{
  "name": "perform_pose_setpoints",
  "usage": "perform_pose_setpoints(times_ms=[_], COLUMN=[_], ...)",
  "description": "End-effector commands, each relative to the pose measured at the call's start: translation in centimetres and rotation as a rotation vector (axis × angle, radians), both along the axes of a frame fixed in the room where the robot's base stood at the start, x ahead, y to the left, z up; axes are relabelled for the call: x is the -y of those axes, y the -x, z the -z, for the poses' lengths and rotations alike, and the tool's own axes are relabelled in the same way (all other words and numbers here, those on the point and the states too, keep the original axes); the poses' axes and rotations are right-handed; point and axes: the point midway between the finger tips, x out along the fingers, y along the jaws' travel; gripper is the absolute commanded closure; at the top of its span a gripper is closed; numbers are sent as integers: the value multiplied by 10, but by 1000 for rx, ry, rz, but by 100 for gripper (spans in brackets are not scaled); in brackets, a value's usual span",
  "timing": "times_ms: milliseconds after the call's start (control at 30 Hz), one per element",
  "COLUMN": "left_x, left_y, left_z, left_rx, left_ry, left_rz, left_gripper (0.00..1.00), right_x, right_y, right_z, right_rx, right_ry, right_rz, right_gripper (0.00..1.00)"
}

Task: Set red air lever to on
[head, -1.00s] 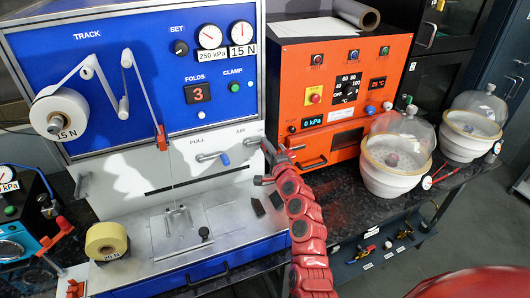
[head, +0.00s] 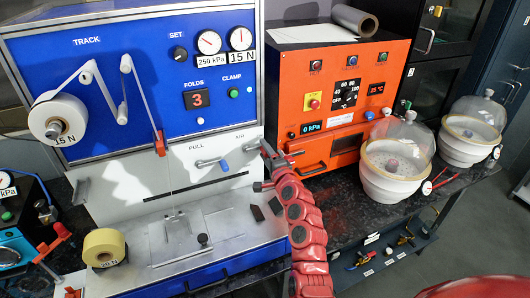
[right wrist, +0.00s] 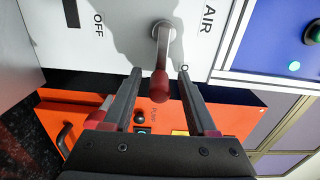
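The red air lever (right wrist: 160,84) has a grey shaft and a red tip, and comes out of the white panel beside the AIR label in the right wrist view. Its tip sits between the two fingers of my open right gripper (right wrist: 160,72), with a gap visible on each side. In the head view my right gripper (head: 268,170) is at the right end of the white panel, and it and the arm make the lever hard to make out. An OFF label (right wrist: 98,25) is left of the lever in the wrist view; another label is mostly hidden behind the right finger. My left gripper is not in view.
A lever with a blue tip (head: 223,165) is just left of my right gripper. The orange machine (head: 290,100) stands close on the right. White pots with clear domes (head: 395,190) are farther right. A yellow tape roll (head: 104,247) lies at the front left.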

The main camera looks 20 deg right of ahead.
Motion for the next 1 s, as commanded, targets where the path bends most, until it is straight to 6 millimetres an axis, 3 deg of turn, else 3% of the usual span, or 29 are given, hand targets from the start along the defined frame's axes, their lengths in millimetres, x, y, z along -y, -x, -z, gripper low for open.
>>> perform_pose_setpoints(times_ms=[267,433,1000], left_x=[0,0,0], left_y=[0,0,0], left_z=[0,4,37], left_rx=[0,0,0], left_ry=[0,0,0], left_rz=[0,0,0], left_gripper=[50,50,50], right_x=[0,1,5], right_y=[1,13,119], right_z=[0,1,4], right_rx=[0,4,2], right_ry=[-1,-1,-2], right_rz=[0,1,4], right_gripper=[43,43,43])
